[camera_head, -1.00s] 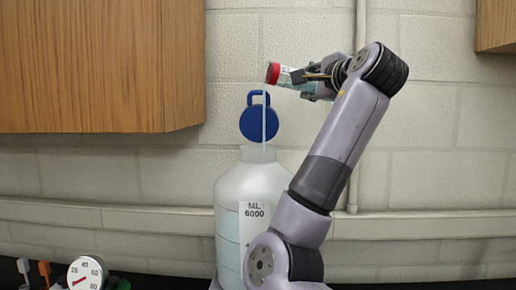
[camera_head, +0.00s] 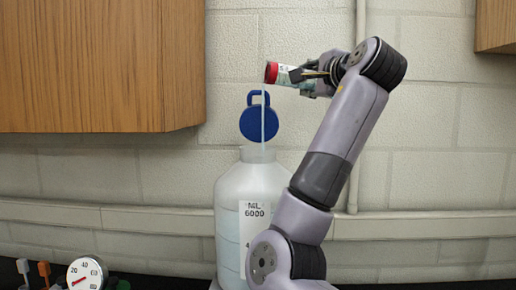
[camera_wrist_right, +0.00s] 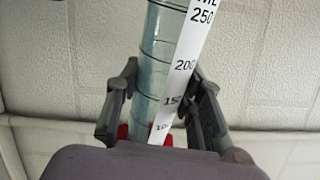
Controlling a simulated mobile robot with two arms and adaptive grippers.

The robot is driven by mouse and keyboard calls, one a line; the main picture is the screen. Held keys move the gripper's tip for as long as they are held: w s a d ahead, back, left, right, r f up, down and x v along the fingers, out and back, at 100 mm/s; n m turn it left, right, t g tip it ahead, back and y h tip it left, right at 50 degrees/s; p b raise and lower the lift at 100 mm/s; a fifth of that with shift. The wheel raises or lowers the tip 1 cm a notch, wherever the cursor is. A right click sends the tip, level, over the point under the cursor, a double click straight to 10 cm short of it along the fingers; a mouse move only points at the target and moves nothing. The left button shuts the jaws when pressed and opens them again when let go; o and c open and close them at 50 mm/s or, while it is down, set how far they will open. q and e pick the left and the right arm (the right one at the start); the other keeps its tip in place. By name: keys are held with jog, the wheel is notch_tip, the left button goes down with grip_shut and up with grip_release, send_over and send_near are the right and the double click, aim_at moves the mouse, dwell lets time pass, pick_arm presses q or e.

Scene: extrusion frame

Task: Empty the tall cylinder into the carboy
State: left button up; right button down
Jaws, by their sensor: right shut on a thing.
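The carboy (camera_head: 235,190) is a large translucent white bottle with a label reading ML 6000. It stands upright with its neck open, and its blue lid (camera_head: 259,124) is raised behind the neck. My right gripper (camera_head: 306,77) is shut on the tall cylinder (camera_head: 286,75), which lies nearly level, its red-rimmed end to the left above the neck. A thin pale stream (camera_head: 263,115) falls from that end toward the opening. In the right wrist view the cylinder (camera_wrist_right: 160,55) shows graduations between the fingers. My left gripper is not in view.
A round dial gauge (camera_head: 87,273) and small orange and dark items (camera_head: 44,268) stand at the lower left. A wooden cabinet (camera_head: 100,65) hangs at the upper left. A pipe (camera_head: 354,180) runs down the wall behind my right arm.

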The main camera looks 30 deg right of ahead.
jog(key=shift+a+r+n, duration=0.15)
jog(key=shift+r+n, duration=0.7)
jog(key=shift+n, duration=0.15)
dwell(2.1)
jog(key=f+m, duration=0.1)
jog(key=m, duration=0.1)
jog(key=d+f+m+p, duration=0.1)
jog(key=f+m, duration=0.1)
jog(key=shift+s+d+f, duration=0.15)
jog(key=shift+d+f, duration=0.05)
jog(key=shift+f, duration=0.1)
jog(key=shift+f+b, duration=0.35)
jog(key=shift+b, duration=0.05)
notch_tip(320, 180, down, 10)
jog(key=a+m+b, duration=0.2)
jog(key=m+b, duration=0.6)
jog(key=b, duration=0.4)
jog(key=shift+w+d+r+m+p, duration=0.15)
jog(key=shift+r+m+p, duration=0.35)
jog(key=shift+r+m, duration=0.5)
jog(key=shift+d+r+m+p, duration=0.1)
jog(key=shift+r+m+p, duration=0.4)
jog(key=shift+r+m, duration=0.45)
jog(key=shift+w+d+r+m+p, duration=0.15)
jog(key=shift+r+m+p, duration=0.5)
jog(key=shift+m, duration=0.5)
jog(key=shift+s+r, duration=0.1)
jog(key=shift+r, duration=0.05)
